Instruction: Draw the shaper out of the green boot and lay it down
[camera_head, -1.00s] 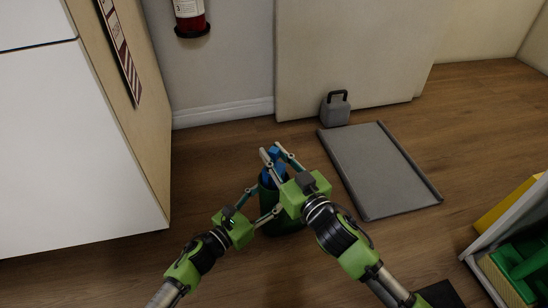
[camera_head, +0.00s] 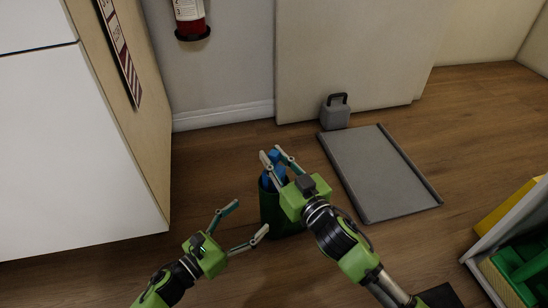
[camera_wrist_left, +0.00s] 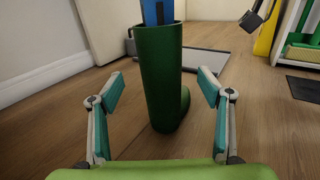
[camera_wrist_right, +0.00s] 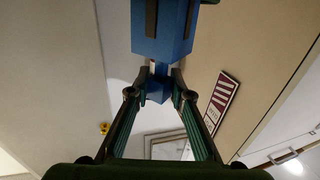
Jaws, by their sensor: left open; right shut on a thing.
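The green boot (camera_head: 272,215) stands upright on the wooden floor; its whole shaft and toe show in the left wrist view (camera_wrist_left: 162,85). The blue shaper (camera_wrist_left: 158,12) sticks up out of the boot's top, its lower part hidden inside. My right gripper (camera_head: 277,156) is shut on the shaper's narrow upper part; the right wrist view shows the shaper (camera_wrist_right: 162,30) with the fingers at either side of its neck. My left gripper (camera_head: 250,220) is open and empty, apart from the boot, which stands beyond its spread fingers.
A grey low-rimmed tray (camera_head: 380,172) lies empty on the floor right of the boot. A grey weight with a handle (camera_head: 336,112) stands behind it. A white cabinet (camera_head: 70,150) is at left, and a shelf with green and yellow items (camera_head: 520,255) at lower right.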

